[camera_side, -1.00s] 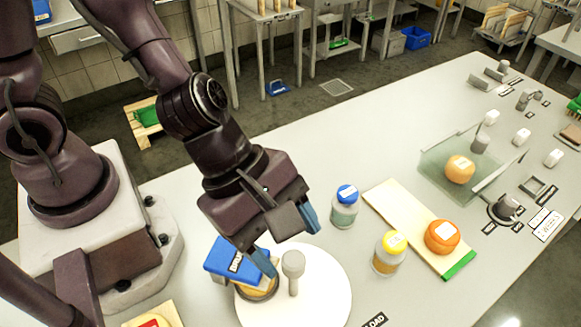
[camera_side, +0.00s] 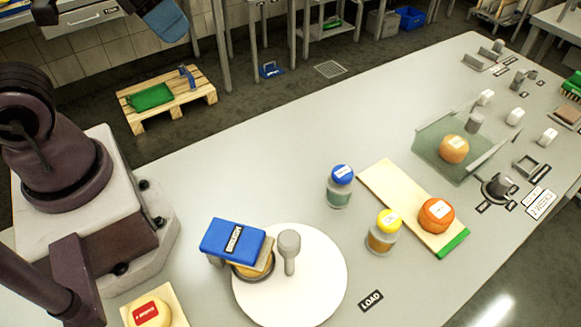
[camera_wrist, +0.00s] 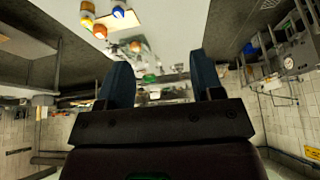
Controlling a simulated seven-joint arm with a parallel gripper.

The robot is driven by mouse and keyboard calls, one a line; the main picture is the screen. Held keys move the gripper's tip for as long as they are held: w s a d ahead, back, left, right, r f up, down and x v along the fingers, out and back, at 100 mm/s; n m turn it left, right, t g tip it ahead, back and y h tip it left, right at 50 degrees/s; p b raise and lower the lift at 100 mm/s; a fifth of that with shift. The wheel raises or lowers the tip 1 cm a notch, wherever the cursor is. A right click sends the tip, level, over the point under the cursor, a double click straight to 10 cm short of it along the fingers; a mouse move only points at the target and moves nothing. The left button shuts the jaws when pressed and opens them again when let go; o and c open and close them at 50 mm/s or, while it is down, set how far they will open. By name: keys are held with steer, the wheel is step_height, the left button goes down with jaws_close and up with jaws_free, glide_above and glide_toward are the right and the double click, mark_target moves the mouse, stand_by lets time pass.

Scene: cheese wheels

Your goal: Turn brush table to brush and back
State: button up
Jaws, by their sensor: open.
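The brush table is a white round disc (camera_side: 310,300) at the lower middle of the side view, with an upright grey knob (camera_side: 289,250) near its back edge. A blue brush block (camera_side: 231,238) with a dark label hangs over the disc's left part. A yellowish cheese wheel (camera_side: 262,268) sits partly hidden under the block, at the knob's left. My gripper (camera_wrist: 160,72) is open and empty in the wrist view, its two blue fingers wide apart. In the side view only a blue finger (camera_side: 165,18) shows at the top edge, far from the disc.
A blue-lidded jar (camera_side: 341,186) and a yellow-lidded jar (camera_side: 383,232) stand right of the disc. Beyond are a board (camera_side: 400,197) with an orange wheel (camera_side: 436,215) and a glassy tank (camera_side: 430,145) with another. A LOAD label (camera_side: 371,300) lies near the disc.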

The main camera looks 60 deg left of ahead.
steer(key=w+d+f+m+g, duration=0.2)
steer(key=w+d+f+g, duration=0.35)
steer(key=d, duration=0.55)
steer(key=n+g, duration=0.4)
glide_toward(288, 239)
steer(key=x, duration=1)
steer(key=shift+c, duration=0.2)
jaws_close()
